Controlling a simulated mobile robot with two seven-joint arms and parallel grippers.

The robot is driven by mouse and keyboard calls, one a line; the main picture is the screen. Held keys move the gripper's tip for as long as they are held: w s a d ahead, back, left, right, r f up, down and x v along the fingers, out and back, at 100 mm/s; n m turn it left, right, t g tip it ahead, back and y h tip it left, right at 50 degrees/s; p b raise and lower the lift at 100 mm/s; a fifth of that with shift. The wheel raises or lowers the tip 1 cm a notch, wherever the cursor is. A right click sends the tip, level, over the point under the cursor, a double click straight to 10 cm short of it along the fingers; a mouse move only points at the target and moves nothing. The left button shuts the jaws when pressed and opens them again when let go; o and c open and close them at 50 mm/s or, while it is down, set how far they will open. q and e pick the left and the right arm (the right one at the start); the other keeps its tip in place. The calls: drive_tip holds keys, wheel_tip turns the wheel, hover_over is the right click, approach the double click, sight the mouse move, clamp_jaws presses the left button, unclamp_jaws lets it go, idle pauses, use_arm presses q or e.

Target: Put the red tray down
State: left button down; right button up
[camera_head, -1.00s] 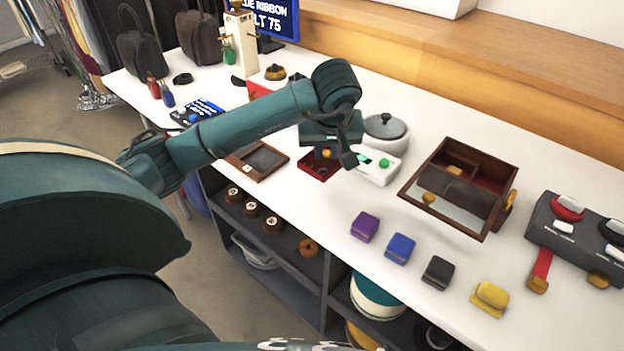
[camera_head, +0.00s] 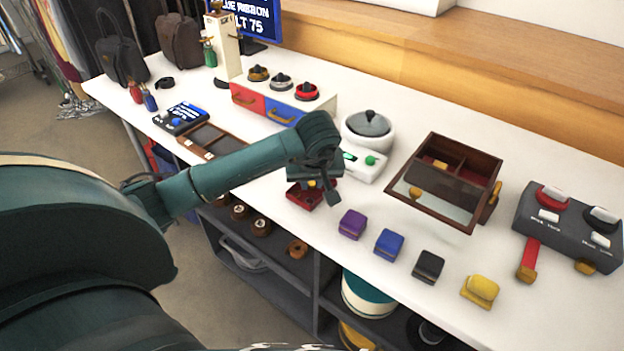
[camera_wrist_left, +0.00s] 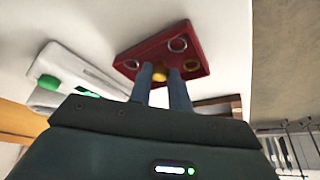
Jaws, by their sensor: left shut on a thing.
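The red tray (camera_head: 300,196) is small and square, with round rings in it and a brass knob. It is at the front edge of the white table, left of the purple block. In the left wrist view the tray (camera_wrist_left: 150,48) fills the upper middle, with the knob between my fingers. My left gripper (camera_head: 326,187) is shut on the tray by that knob, and it also shows in the left wrist view (camera_wrist_left: 161,76). The gripper and forearm hide part of the tray. I cannot tell whether its underside touches the table. My right gripper is not in view.
A white scale (camera_head: 362,166) with a lidded pot (camera_head: 368,130) stands behind the tray. Purple (camera_head: 352,225), blue (camera_head: 389,245), black and yellow blocks line the front edge. A wooden box (camera_head: 470,155) is at right. My arm crosses a dark wooden tray (camera_head: 200,135).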

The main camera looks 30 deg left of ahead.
use_arm(q)
drive_tip(key=c, duration=1.3)
unclamp_jaws()
